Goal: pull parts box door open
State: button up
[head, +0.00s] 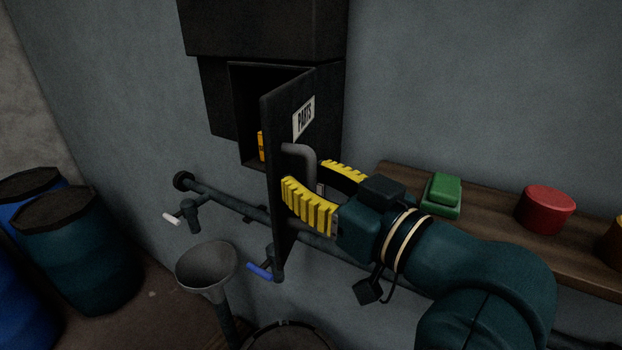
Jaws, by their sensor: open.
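The parts box (212,98) is a dark box on the wall. Its door (286,110), with a white PARTS label (304,119), stands swung well open on the box's right side. A grey bent handle (301,150) is on the door's face. My gripper (305,182) has yellow ribbed fingers, spread apart on either side of the handle's lower part. I cannot tell whether a finger touches the handle or door. Inside the box, a yellow-orange item (262,146) is partly hidden by the door.
A wooden shelf (490,208) on the right holds a green block (443,194) and a red round container (546,209). Below the box run a pipe with a white-handled tap (187,216), a blue lever (260,271) and a grey funnel (207,270). Blue and teal barrels (82,255) stand left.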

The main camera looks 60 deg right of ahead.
jog(key=v, duration=1.2)
jog(key=w+a+n+t+y+p, duration=0.1)
jog(key=w+a+n+y+p, duration=0.3)
jog(key=w+a, duration=0.7)
jog(key=w+a+n+t+y+p, duration=0.1)
jog(key=w+a+y, duration=0.45)
jog(key=a, duration=0.85)
jog(key=s+d+r+m+t+h, duration=0.2)
jog(key=d+r+h, duration=0.2)
jog(key=h, duration=0.2)
jog(key=shift+s+m+t, duration=0.3)
jog(key=shift+s+t, duration=0.1)
